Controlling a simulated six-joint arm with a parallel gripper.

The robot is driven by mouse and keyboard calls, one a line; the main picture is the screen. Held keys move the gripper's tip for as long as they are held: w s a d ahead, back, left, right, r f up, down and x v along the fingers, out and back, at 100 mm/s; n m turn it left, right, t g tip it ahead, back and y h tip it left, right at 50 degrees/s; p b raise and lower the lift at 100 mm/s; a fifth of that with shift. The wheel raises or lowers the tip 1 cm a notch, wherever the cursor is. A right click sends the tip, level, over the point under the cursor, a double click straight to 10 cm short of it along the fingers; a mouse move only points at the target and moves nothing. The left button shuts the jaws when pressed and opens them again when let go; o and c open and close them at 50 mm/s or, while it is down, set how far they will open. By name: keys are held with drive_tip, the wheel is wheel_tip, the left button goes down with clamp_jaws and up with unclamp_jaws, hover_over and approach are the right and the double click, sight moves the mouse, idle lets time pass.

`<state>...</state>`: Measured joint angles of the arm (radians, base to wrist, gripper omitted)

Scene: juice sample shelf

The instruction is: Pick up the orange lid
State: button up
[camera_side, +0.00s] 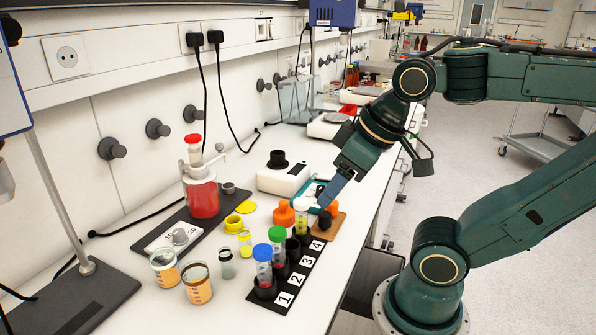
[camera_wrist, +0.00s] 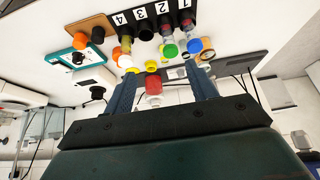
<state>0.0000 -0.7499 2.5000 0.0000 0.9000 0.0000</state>
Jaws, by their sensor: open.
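An orange lid (camera_side: 284,214) sits on the bench beside the far end of the numbered rack (camera_side: 281,290). Orange also shows left of centre in the wrist view (camera_wrist: 125,61). My gripper (camera_side: 320,206) is open and empty, pointing down close to the rack's far end, right of the orange lid. Both fingers are apart in the wrist view (camera_wrist: 160,70), with the orange to the left of the gap. I cannot tell the gripper's exact height above the bench.
Tubes with a blue lid (camera_side: 262,253) and a green lid (camera_side: 277,234) stand in the rack. Yellow lids (camera_side: 233,223), juice cups (camera_side: 197,283) and a red-filled bottle (camera_side: 203,197) are to the left. A brown board (camera_side: 338,222) lies right.

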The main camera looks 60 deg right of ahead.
idle(0.4)
drive_tip(key=o, duration=0.4)
drive_tip(key=shift+o, duration=0.2)
drive_tip(key=w+d+f+n+g, duration=0.2)
drive_tip(key=w+d+f+n, duration=0.1)
drive_tip(key=w+d+n, duration=0.4)
drive_tip(key=w+d+f+n+g, duration=0.3)
drive_tip(key=w+d+n, duration=0.5)
drive_tip(key=w+n, duration=0.3)
drive_tip(key=f+n, duration=0.1)
drive_tip(key=n, duration=0.2)
drive_tip(key=shift+w+g, duration=0.15)
drive_tip(key=shift+g, duration=0.15)
drive_tip(key=shift+f, duration=0.15)
